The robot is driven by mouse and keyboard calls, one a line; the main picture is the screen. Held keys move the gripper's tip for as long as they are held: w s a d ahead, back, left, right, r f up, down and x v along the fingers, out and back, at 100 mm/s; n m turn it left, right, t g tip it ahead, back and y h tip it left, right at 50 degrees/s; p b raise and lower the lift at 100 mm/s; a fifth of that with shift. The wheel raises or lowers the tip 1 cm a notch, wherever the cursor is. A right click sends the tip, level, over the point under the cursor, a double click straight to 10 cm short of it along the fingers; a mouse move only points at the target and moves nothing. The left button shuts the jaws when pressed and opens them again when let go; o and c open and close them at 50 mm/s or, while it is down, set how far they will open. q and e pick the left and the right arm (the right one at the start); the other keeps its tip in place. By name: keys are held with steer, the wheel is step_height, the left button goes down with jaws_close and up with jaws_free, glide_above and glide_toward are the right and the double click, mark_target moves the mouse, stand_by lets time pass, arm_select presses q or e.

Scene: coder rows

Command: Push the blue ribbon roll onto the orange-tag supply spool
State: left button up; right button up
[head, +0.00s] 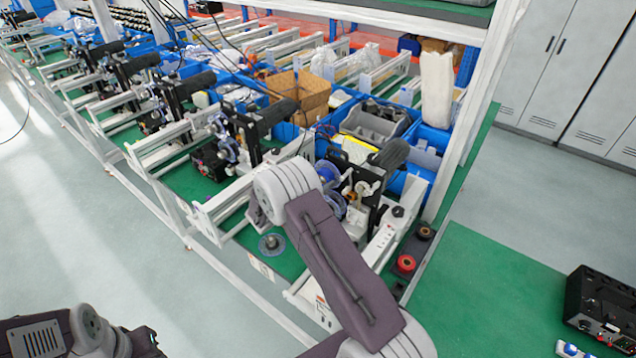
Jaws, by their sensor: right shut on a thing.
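My right arm reaches in from the bottom and bends at a white joint over the nearest coder. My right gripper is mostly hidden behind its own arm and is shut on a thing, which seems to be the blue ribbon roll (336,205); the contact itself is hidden. The roll shows as a blue disc just right of the arm. Another blue reel (326,171) sits above it on the coder (368,183).
A grey disc with a hub (271,244) lies on the green surface left of my arm. Red and black rolls (405,263) stand at the right end of the bench. Blue bins (432,136) and a cardboard box (300,95) lie behind. More coders line the row leftward.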

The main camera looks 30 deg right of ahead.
steer(key=o, duration=1.3)
steer(key=shift+o, duration=0.2)
steer(key=shift+a, duration=0.1)
steer(key=b+v, duration=0.3)
steer(key=v, duration=0.5)
steer(key=shift+s+a, duration=0.15)
steer(key=shift+a, duration=0.2)
steer(key=shift+r, duration=0.1)
